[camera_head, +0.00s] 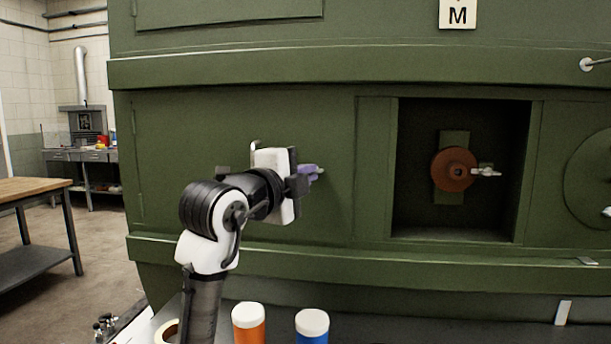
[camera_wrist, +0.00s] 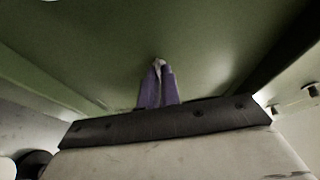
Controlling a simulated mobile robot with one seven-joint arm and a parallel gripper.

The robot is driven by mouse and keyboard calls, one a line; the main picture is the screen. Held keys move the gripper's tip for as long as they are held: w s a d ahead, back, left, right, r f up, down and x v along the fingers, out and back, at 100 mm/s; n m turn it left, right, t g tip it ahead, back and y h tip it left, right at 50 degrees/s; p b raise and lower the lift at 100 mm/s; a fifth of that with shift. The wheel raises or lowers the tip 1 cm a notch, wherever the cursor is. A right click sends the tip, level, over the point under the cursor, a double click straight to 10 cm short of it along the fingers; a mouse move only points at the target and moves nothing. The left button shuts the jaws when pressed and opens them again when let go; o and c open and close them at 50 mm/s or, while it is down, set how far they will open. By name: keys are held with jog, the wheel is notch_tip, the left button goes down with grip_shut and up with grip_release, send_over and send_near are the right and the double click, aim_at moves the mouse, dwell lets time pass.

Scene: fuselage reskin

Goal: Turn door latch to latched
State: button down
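A small pale metal door latch (camera_head: 320,171) shows at my fingertips on the green side panel, near that panel's right part. It also shows in the wrist view (camera_wrist: 158,63), between the tips of the purple fingers. My gripper (camera_head: 311,171) points toward the panel, with its fingers close together on the latch. In the wrist view, the purple fingers of my gripper (camera_wrist: 158,84) are nearly together around it. Most of the latch is hidden by the fingers, so its angle cannot be told.
Right of my gripper, an open recess (camera_head: 461,222) holds a red-brown disc (camera_head: 454,169) with a small metal handle (camera_head: 487,172). A lower ledge (camera_head: 400,258) runs along the fuselage. An orange jar (camera_head: 249,325) and a blue jar (camera_head: 312,327) with white lids stand below.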

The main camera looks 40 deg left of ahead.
jog(key=shift+m, duration=0.6)
jog(key=c, duration=1.6)
grip_release()
jog(key=s+b, duration=0.1)
jog(key=s, duration=0.3)
jog(key=s+d+b, duration=0.1)
jog(key=s, duration=0.4)
jog(key=s+d, duration=0.1)
jog(key=s, duration=0.3)
jog(key=shift+s+r+b, duration=0.1)
jog(key=shift+s+b, duration=0.2)
jog(key=shift+b, duration=0.1)
